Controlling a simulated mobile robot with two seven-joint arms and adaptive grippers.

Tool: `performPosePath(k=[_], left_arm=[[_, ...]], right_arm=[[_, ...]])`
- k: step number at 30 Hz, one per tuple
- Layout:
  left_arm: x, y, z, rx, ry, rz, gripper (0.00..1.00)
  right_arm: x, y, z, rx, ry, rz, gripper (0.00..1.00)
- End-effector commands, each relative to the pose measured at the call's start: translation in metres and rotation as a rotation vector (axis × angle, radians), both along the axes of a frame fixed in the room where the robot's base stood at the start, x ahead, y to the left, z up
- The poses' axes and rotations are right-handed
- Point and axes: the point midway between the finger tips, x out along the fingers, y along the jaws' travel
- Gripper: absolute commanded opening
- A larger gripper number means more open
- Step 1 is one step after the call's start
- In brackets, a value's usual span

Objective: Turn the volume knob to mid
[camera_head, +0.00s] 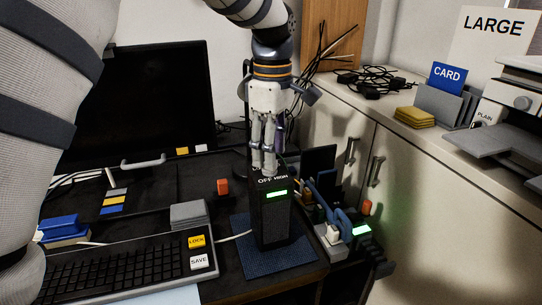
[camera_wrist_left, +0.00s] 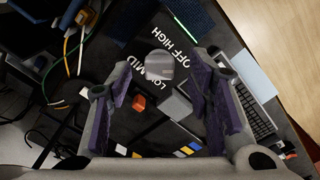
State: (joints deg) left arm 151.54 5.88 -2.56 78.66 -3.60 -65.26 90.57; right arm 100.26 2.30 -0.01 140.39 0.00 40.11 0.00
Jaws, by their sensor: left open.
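The volume knob (camera_wrist_left: 160,64) is a round grey cap on top of a black speaker box, with the words OFF, HIGH, LOW and MID printed around it. Its exact setting cannot be told. The speaker box (camera_head: 272,223) stands upright on a dark blue mat in the head view, with a lit green display on its front. My left gripper (camera_head: 266,163) points down over the box top and hides the knob there. In the left wrist view, my left gripper (camera_wrist_left: 167,68) is open, with its purple-padded fingers on either side of the knob and visible gaps. My right gripper is not in view.
A keyboard (camera_head: 120,268) and a dark monitor (camera_head: 145,95) are to the left. An orange block (camera_head: 223,186) sits behind the box. A power strip (camera_head: 333,245) with plugs and cables lies close on the right. A cabinet (camera_head: 440,190) stands beyond it.

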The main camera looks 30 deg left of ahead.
Motion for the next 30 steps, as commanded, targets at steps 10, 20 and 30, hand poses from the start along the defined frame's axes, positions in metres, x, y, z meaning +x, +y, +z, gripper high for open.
performPosePath(k=[10, 20, 30], left_arm=[[0.0, 0.0, -0.022, 0.0, 0.0, -0.002, 0.47], [0.0, 0.0, -0.022, 0.0, 0.0, -0.002, 0.0], [0.0, 0.0, -0.022, 0.0, 0.0, -0.043, 0.0]], right_arm=[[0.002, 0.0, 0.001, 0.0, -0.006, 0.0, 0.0], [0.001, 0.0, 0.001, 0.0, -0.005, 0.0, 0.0], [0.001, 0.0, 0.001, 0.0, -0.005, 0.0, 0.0]])
